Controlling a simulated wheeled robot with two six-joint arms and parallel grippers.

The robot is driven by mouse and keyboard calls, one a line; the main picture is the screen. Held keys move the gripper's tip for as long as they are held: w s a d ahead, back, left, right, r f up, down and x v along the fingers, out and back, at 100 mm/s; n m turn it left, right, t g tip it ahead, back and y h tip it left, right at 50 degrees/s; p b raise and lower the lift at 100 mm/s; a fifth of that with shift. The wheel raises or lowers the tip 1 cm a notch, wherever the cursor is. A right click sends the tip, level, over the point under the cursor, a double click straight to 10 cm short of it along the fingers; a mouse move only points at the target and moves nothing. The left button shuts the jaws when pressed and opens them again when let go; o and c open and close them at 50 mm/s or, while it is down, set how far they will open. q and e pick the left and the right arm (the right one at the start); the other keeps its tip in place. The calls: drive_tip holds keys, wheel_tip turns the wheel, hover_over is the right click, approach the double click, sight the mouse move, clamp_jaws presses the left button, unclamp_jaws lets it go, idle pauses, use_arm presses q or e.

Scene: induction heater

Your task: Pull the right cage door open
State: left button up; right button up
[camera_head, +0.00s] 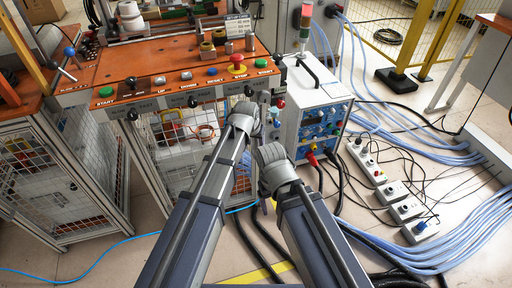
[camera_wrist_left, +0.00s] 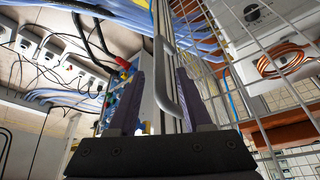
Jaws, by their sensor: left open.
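The cage door (camera_wrist_left: 245,95) of white wire mesh is on the right in the left wrist view; its mesh also shows under the orange bench in the head view (camera_head: 180,165). A grey bar handle (camera_wrist_left: 168,80) stands at the door's edge. My left gripper (camera_wrist_left: 158,76) is open, with its purple fingers either side of the handle. I cannot tell whether a finger touches it. The door looks shut. In the head view my arms hide the handle and most of the left gripper. My right arm reaches in beside the left one; its gripper is hidden.
A white heater unit with a blue panel (camera_head: 318,124) stands close to the right of the cage. Black and light-blue cables and power strips (camera_head: 377,177) cover the floor to the right. The orange bench (camera_head: 160,62) is above the cage. A second mesh cage (camera_head: 60,185) stands at left.

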sight(256, 145)
use_arm(q)
drive_tip(key=b+x, duration=0.3)
drive_tip(key=x, duration=0.2)
drive_tip(key=shift+s+b, duration=0.25)
drive_tip(key=shift+b, duration=0.1)
clamp_jaws()
idle(1.1)
